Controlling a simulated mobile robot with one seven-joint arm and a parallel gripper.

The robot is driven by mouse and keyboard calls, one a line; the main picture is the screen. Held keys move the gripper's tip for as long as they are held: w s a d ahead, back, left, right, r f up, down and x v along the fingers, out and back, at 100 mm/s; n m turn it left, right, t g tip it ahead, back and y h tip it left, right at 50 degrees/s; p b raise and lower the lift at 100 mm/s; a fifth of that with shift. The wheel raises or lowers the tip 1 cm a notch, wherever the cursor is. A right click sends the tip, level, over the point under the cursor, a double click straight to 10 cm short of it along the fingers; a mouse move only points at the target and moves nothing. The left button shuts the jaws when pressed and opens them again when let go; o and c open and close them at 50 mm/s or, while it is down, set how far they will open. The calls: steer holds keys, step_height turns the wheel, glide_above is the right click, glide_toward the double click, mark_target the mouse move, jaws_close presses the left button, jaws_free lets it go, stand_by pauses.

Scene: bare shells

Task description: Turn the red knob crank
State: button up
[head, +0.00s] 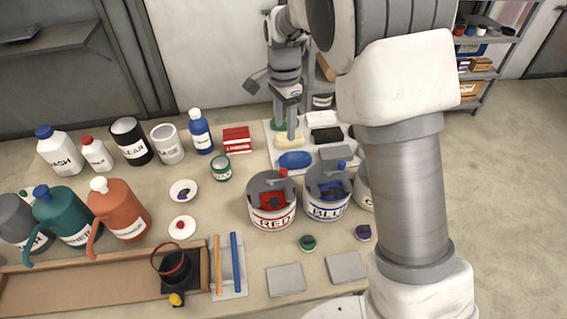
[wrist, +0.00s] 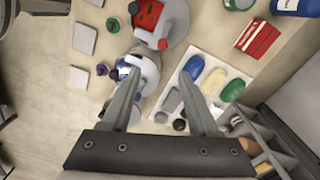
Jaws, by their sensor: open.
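The red knob (head: 283,172) stands up from the grey crank lid of the white can marked RED (head: 272,219), left of the BLUE can. In the wrist view the red knob (wrist: 163,44) shows beyond my fingertips, at the edge of the red can's lid. My gripper (wrist: 159,73) is open and empty, apart from the knob. In the head view my gripper (head: 291,125) hangs over the tray behind the cans. Its far finger is hard to make out there.
The BLUE can (head: 327,209) with a blue knob (head: 342,165) stands close beside the RED can. A third can is partly hidden by my arm. Bottles and jugs fill the left. Bare table lies before the RED can.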

mark_target(284, 170)
step_height(284, 170, down, 17)
steer(key=n+p, duration=0.2)
steer(key=n, duration=0.4)
steer(key=shift+a+r, duration=0.1)
steer(key=shift+a, duration=0.05)
steer(key=shift+c, duration=0.2)
jaws_close()
